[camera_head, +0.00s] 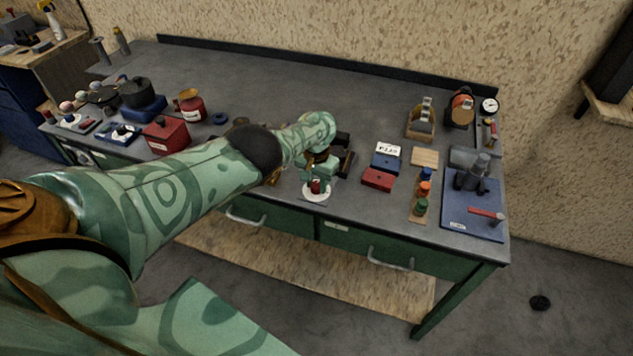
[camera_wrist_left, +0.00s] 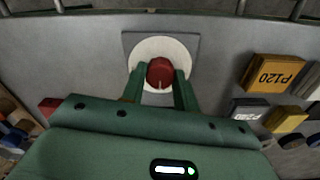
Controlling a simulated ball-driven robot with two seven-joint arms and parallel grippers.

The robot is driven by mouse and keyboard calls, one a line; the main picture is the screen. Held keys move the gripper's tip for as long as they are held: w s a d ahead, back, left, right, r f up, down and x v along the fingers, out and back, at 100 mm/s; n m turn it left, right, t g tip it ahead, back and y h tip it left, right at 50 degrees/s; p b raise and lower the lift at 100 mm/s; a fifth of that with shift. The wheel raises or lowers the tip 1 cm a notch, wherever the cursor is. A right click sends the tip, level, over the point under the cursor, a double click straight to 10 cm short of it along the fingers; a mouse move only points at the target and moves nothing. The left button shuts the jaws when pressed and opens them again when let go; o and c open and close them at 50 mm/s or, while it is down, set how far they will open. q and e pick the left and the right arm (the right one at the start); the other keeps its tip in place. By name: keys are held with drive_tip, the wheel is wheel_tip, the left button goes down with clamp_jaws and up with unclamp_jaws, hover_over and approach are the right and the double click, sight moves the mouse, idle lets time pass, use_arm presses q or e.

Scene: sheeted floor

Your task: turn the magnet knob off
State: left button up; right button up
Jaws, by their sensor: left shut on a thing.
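The magnet knob (camera_wrist_left: 160,72) is a small red knob with a pale pointer line, which points toward my gripper in the left wrist view. It sits on a round white dial (camera_wrist_left: 147,48) on a grey square plate near the bench's front edge. The dial also shows in the head view (camera_head: 314,196), with the red knob (camera_head: 316,186) partly hidden by my fingers. My left gripper (camera_wrist_left: 160,82) comes from above, with its two green fingers shut on the knob, one on each side. My right gripper is not in view.
Right of the dial stand a red box (camera_head: 378,180), a blue box (camera_head: 385,162) and a rack of coloured knobs (camera_head: 423,189). A blue mat (camera_head: 470,222) bears a dark device. A red box (camera_head: 166,136) and pots stand left. The bench's back middle is clear.

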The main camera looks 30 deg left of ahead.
sight(317, 185)
use_arm(q)
drive_tip(key=shift+w, duration=0.1)
drive_tip(key=o, duration=1)
drive_tip(key=shift+r, duration=0.1)
wheel_tip(317, 185, up, 16)
drive_tip(key=p, duration=1.4)
drive_tip(key=shift+r, duration=0.1)
